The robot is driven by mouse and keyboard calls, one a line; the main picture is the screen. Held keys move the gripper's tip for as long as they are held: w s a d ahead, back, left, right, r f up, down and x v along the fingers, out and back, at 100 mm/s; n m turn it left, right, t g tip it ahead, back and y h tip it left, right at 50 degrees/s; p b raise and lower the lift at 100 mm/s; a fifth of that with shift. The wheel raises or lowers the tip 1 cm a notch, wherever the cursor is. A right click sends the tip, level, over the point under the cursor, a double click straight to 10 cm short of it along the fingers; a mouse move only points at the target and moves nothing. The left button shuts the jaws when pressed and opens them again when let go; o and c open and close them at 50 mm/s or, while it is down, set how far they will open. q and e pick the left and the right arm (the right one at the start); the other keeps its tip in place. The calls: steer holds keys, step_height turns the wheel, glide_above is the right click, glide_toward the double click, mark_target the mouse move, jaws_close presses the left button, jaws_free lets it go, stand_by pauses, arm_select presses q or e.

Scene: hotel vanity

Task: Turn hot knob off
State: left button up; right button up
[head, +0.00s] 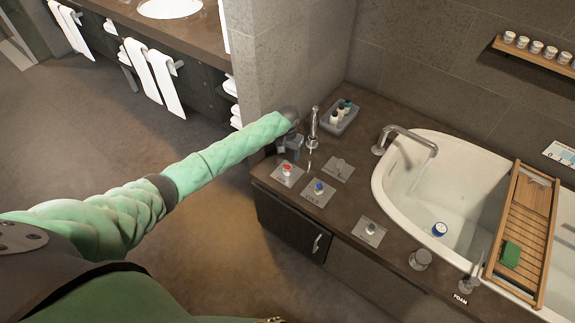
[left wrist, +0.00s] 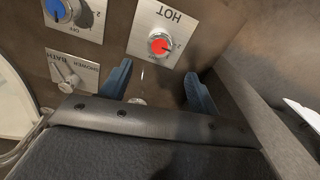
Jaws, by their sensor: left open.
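The hot knob (head: 286,170) is a red-topped dial on a square metal plate on the dark tub deck. In the left wrist view the red knob (left wrist: 160,44) sits on a plate lettered HOT, just beyond the fingertips. My left gripper (head: 287,146) is at the deck, behind the hot knob in the head view. Its two blue fingers (left wrist: 157,84) are spread apart with nothing between them, and they do not touch the knob. The knob's exact setting is too small to read. My right gripper is out of view.
The blue cold knob (head: 319,187) is beside the hot one. A lever plate (head: 339,168), a metal spout (head: 313,122) and a bottle tray (head: 341,118) stand close by. The wall corner (head: 262,70) is near my gripper. The white tub (head: 393,183) is to the right.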

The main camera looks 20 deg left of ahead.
mark_target(288, 167)
arm_select(q)
steer(key=shift+s+f, duration=0.15)
steer(key=shift+s, duration=0.15)
steer(key=shift+f, duration=0.2)
steer(key=shift+f+p, duration=1.1)
steer(key=shift+f, duration=2.6)
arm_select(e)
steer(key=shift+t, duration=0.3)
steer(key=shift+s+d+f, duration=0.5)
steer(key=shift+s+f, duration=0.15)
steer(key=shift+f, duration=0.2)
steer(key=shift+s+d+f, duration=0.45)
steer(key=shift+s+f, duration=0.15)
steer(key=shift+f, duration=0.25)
arm_select(q)
steer(key=c, duration=1)
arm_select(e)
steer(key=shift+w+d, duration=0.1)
